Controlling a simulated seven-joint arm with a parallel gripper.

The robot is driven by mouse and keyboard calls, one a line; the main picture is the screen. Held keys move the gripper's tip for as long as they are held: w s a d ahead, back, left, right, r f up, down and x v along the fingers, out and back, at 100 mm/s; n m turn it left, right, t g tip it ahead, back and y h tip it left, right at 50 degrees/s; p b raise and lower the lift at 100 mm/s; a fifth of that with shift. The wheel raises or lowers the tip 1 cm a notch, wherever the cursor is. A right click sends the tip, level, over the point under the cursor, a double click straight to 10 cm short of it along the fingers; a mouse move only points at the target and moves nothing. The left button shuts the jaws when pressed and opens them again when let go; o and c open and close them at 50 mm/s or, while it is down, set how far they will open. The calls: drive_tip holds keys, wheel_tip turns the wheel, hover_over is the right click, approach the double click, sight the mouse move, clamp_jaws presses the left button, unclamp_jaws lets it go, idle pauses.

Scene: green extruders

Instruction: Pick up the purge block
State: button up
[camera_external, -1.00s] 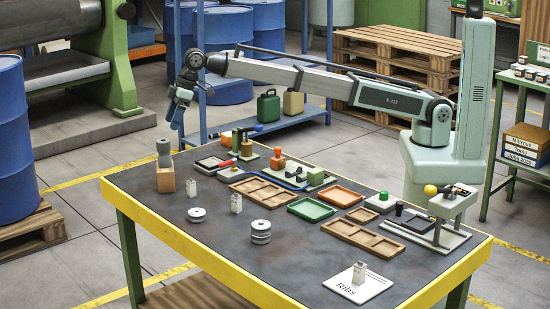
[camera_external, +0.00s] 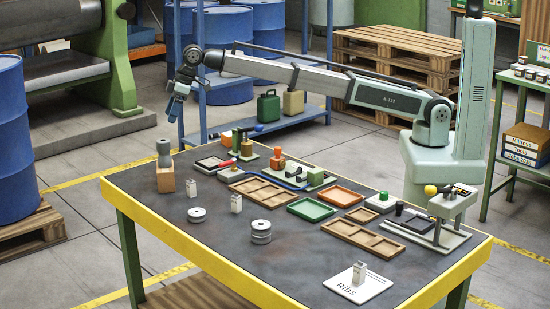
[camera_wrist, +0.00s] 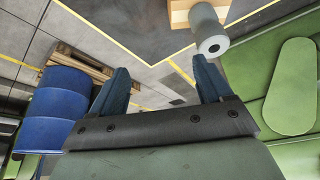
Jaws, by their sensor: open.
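No part is labelled as the purge block, and I cannot tell for certain which one it is. Small pale upright blocks stand on the dark table top: one at the left (camera_external: 192,188), one nearer the middle (camera_external: 236,203), and one on the white "Ribs" card (camera_external: 359,272). A wooden block (camera_external: 165,180) with a grey cylinder (camera_external: 164,153) on it stands at the left corner; the cylinder also shows in the wrist view (camera_wrist: 208,28). My gripper (camera_external: 172,108) is open and empty, raised above and beyond the table's left end. Its blue fingers (camera_wrist: 160,85) are spread wide.
Wooden trays (camera_external: 262,190), an orange tray (camera_external: 340,197) and a green tray (camera_external: 310,209) lie mid-table. Grey discs (camera_external: 261,232) sit nearer the front. A small stand with a yellow ball (camera_external: 430,190) is at the right. Blue drums (camera_external: 14,140) stand beyond the left edge.

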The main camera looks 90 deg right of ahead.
drive_tip(key=d+f+m, duration=0.1)
drive_tip(key=d+m, duration=0.1)
drive_tip(key=d, duration=1.2)
drive_tip(key=n+g+h, duration=0.1)
drive_tip(key=n+g, duration=0.3)
drive_tip(key=n, duration=2)
hover_over(229, 134)
wheel_tip(229, 134, down, 7)
drive_tip(key=f, duration=0.6)
drive_tip(key=shift+s+a+f, duration=0.1)
drive_tip(key=shift+s+f, duration=0.2)
drive_tip(key=shift+s, duration=0.05)
drive_tip(key=shift+w+f, duration=0.2)
drive_tip(key=shift+f, duration=1.25)
drive_tip(key=shift+w+f, duration=0.15)
drive_tip(key=shift+f, duration=1.3)
drive_tip(key=shift+c, duration=0.4)
